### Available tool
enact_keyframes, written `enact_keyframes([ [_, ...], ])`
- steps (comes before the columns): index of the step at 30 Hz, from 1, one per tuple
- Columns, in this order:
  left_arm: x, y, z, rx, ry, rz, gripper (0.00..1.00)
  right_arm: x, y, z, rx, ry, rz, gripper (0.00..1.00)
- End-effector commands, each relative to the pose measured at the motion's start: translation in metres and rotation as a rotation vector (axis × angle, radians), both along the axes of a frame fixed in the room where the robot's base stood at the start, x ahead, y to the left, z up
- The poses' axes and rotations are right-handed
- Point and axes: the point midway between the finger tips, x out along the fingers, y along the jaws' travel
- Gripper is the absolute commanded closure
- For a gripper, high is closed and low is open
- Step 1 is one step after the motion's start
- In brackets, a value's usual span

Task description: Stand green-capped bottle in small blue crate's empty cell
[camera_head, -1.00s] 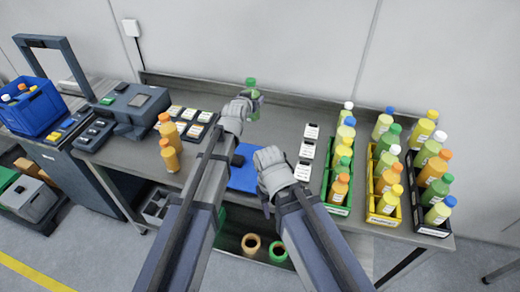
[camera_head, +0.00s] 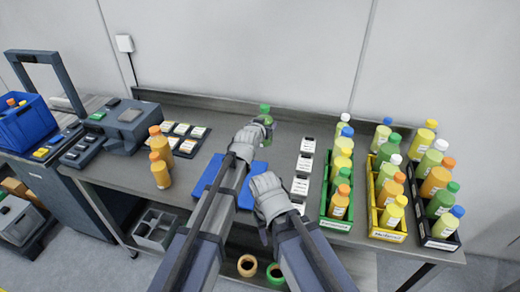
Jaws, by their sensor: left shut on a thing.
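The green-capped bottle (camera_head: 265,109) is at the back middle of the bench, held by my left gripper (camera_head: 262,122). The small blue crate (camera_head: 28,125) stands at the far left on the dark machine. It holds several bottles with orange and white tops; its cells cannot be made out.
Two orange bottles (camera_head: 160,172) stand left of the blue mat (camera_head: 208,176). Green, yellow and black crates of bottles (camera_head: 335,224) fill the bench's right side. White-labelled blocks (camera_head: 302,168) stand in a column beside them. A grey machine (camera_head: 122,122) stands at left.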

Motion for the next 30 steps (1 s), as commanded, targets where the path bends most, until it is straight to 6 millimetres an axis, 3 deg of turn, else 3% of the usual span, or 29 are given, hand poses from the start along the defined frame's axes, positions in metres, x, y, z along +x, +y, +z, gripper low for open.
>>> enact_keyframes([
  [1, 0.0, 0.0, -0.015, -0.001, -0.002, 0.0, 1.0, 0.0, 0.0, -0.015, 0.0, 0.0, 0.0, 0.5],
  [7, 0.0, 0.0, -0.044, -0.001, -0.002, 0.0, 1.0, 0.0, 0.0, -0.044, 0.0, 0.0, 0.0, 0.5],
  [16, 0.0, 0.0, -0.049, 0.0, -0.002, 0.001, 1.0, 0.0, 0.0, -0.05, 0.0, 0.0, 0.0, 0.5],
  [25, 0.0, 0.0, -0.083, 0.0, -0.002, 0.001, 1.0, 0.0, 0.0, -0.083, 0.0, 0.0, 0.0, 0.5],
  [30, 0.0, 0.0, -0.085, 0.0, -0.002, 0.001, 1.0, 0.0, 0.0, -0.085, 0.0, 0.0, 0.0, 0.5],
])
